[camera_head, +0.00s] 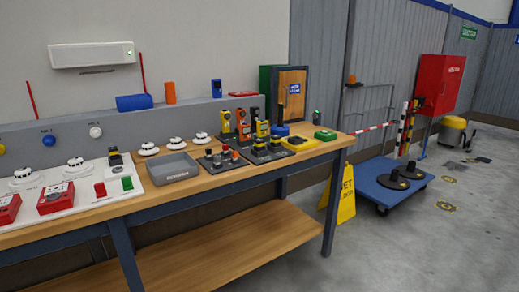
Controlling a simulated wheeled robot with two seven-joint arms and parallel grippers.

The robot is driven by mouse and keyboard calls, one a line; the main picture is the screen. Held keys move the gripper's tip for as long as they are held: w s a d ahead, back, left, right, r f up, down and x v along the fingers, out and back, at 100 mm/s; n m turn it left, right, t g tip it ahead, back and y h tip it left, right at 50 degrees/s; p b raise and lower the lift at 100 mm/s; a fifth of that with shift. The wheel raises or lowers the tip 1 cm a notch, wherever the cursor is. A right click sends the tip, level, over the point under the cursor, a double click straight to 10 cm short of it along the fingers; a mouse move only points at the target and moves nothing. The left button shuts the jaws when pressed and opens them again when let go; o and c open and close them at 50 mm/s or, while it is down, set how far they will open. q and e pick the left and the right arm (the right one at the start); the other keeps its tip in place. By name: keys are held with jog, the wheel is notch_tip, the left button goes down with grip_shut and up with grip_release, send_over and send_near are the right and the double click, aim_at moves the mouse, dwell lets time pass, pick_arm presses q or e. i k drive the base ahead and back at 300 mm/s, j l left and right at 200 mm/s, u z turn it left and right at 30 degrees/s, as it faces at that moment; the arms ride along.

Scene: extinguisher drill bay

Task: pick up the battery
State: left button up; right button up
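I cannot single out the battery with certainty at this size. Small block-like units, orange, yellow and black, stand in dark holders (270,156) on the right half of the wooden workbench (215,187). A lower dark holder (222,160) with small red-topped pieces sits just in front and to the left of them. A grey open tray (173,168) with a label on its front lies to the left and looks empty. Neither of my grippers is in view.
A white panel (85,197) with red call points fills the bench's left. A yellow device (299,143) and a green case (325,135) lie near its right end. On the floor are a yellow wet-floor sign (346,195) and a blue trolley (391,189).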

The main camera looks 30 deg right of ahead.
aim_at(258, 144)
jog(key=z, duration=1.35)
